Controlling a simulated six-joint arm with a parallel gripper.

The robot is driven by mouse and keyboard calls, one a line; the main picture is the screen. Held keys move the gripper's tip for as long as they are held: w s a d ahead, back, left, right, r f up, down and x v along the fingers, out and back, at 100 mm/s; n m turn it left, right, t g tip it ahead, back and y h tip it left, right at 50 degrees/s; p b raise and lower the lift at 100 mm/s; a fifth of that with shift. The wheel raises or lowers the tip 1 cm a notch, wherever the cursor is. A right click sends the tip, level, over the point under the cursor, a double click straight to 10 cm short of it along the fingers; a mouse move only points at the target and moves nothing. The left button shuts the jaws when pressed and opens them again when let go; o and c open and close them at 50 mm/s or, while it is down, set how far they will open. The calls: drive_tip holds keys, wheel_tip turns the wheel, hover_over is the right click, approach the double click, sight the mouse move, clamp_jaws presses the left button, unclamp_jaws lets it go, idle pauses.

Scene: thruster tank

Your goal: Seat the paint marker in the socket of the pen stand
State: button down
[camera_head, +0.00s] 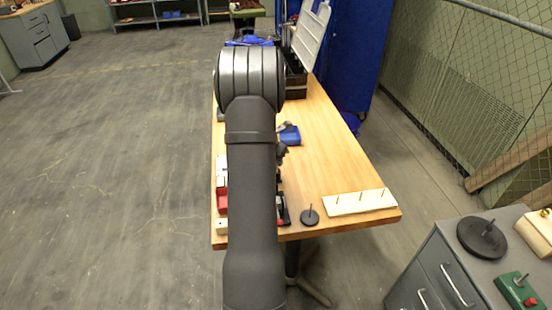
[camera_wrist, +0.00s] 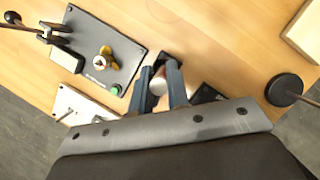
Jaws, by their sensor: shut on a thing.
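In the wrist view my gripper (camera_wrist: 160,88) is shut on a pale, round-ended cylinder, seemingly the paint marker (camera_wrist: 158,84), with a reddish part beyond its pale end. The cylinder is seen nearly end-on between the two blue-grey fingers. A dark shape shows just beyond the fingertips, and a black object (camera_wrist: 206,94) shows beside the right finger. I cannot tell whether either is the pen stand, and no socket is clear. In the head view my arm hides the held marker and most of the gripper.
A black panel (camera_wrist: 88,62) with a brass knob and green button lies left of the fingers. A black disc with a peg (camera_head: 309,217) and a pale pegged board (camera_head: 375,200) stand near the table's front edge. A blue object (camera_head: 290,136) lies farther back. The table's (camera_head: 335,155) right middle is clear.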

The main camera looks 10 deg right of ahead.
drive_tip(key=shift+f, duration=0.2)
idle(0.4)
drive_tip(key=c, duration=1.3)
unclamp_jaws()
drive_tip(key=w+d+v, duration=0.1)
drive_tip(key=v, duration=2)
drive_tip(key=shift+r, duration=0.35)
drive_tip(key=shift+f, duration=0.15)
